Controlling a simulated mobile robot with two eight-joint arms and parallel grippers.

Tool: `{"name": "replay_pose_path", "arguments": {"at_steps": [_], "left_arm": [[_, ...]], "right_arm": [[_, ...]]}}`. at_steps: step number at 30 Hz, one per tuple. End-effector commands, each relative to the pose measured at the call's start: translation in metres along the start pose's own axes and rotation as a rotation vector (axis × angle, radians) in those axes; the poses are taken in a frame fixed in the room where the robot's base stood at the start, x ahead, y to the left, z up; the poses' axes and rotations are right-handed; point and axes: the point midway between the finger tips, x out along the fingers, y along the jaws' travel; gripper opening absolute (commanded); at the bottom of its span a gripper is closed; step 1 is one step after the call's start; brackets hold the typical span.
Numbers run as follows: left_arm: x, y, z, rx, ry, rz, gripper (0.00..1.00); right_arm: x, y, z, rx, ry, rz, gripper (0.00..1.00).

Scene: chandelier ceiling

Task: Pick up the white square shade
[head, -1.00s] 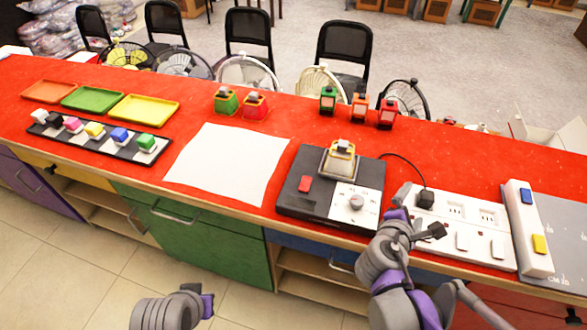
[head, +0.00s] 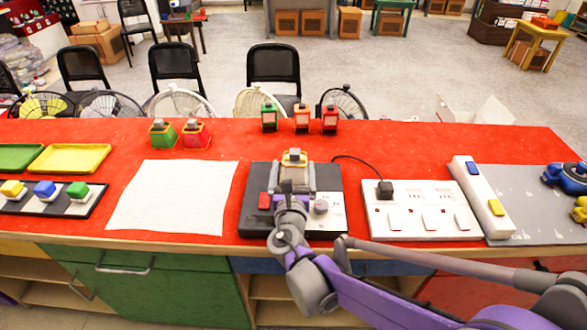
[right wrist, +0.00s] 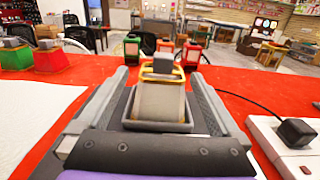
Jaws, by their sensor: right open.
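The white square shade (head: 294,157) has a yellow rim and a grey knob on top. It sits on a grey square base on the black device, and it also shows in the right wrist view (right wrist: 160,101). My right gripper (head: 291,186) is at the front of the shade, coming from the table's front edge. In the right wrist view my right gripper (right wrist: 160,80) is open, with one finger on each side of the shade. I cannot tell whether the fingers touch it. The gripper partly hides the shade's lower part in the head view. My left gripper is not in view.
The black device (head: 330,222) has a red button and a round knob. A white socket strip (head: 423,222) is to its right, its black plug (head: 385,190) on a cable. White paper (head: 175,197) lies left. Three small lanterns (head: 301,118) stand behind.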

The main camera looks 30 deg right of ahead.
Motion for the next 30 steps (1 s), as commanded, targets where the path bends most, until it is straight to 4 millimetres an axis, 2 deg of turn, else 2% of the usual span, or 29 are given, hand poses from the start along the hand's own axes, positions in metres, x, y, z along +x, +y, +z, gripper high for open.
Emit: {"name": "replay_pose_path", "arguments": {"at_steps": [5,12,19,20,30], "left_arm": [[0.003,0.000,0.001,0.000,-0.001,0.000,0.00],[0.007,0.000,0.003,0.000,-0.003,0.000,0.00],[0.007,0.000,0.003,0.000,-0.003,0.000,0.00],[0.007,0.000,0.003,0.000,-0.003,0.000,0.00],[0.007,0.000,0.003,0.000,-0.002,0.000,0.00]], "right_arm": [[0.015,-0.003,-0.003,-0.001,0.000,-0.001,1.00],[0.049,-0.004,-0.005,0.000,0.000,-0.001,1.00],[0.051,-0.004,-0.004,0.001,0.000,0.001,1.00],[0.051,-0.004,-0.004,0.001,0.000,0.001,0.96],[0.051,-0.004,-0.004,0.001,0.000,0.000,0.35]]}}
